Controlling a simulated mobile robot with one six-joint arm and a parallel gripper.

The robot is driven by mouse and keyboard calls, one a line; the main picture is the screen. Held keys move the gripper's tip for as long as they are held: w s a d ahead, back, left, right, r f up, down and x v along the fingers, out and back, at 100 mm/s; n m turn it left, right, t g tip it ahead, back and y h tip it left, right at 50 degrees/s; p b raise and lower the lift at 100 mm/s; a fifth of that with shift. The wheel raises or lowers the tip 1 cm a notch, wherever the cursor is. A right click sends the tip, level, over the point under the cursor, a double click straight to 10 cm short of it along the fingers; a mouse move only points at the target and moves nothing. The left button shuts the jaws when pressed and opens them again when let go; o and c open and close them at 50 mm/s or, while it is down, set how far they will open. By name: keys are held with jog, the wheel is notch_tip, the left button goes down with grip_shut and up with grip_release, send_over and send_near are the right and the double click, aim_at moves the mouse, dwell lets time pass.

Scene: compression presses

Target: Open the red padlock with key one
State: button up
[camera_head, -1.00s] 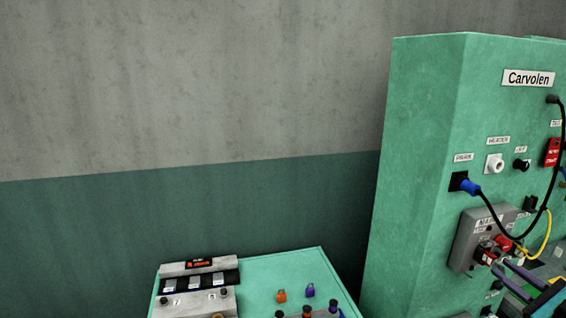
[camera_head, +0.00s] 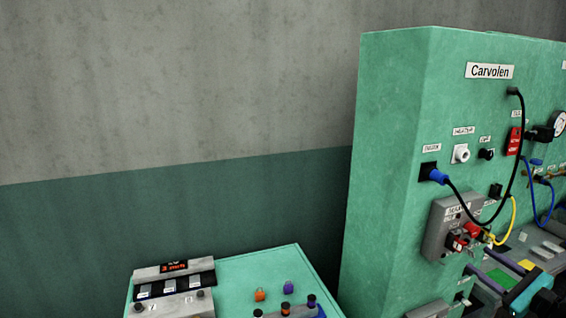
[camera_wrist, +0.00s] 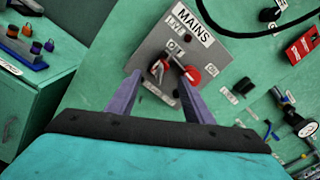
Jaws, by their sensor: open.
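A grey MAINS box (camera_head: 438,232) is fixed to the green Carvolen cabinet; it also shows in the wrist view (camera_wrist: 150,48). On its front are two red parts close together: a round red one (camera_wrist: 192,74) and a smaller red and silver one (camera_wrist: 159,70) to its left. I cannot tell surely which is the red padlock, or whether a key sits in it. In the head view my gripper (camera_head: 483,270) is below and right of the box, apart from the red parts.
A green bench (camera_head: 255,265) stands left, with a grey control box (camera_head: 175,290), an orange padlock (camera_head: 259,295), a purple padlock (camera_head: 288,287) and a rack (camera_wrist: 20,50) of coloured-topped pieces. A black cable (camera_head: 522,150) loops beside the MAINS box. A gauge (camera_head: 557,125) is at the right.

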jog(key=b+v, duration=0.4)
jog(key=v, duration=0.7)
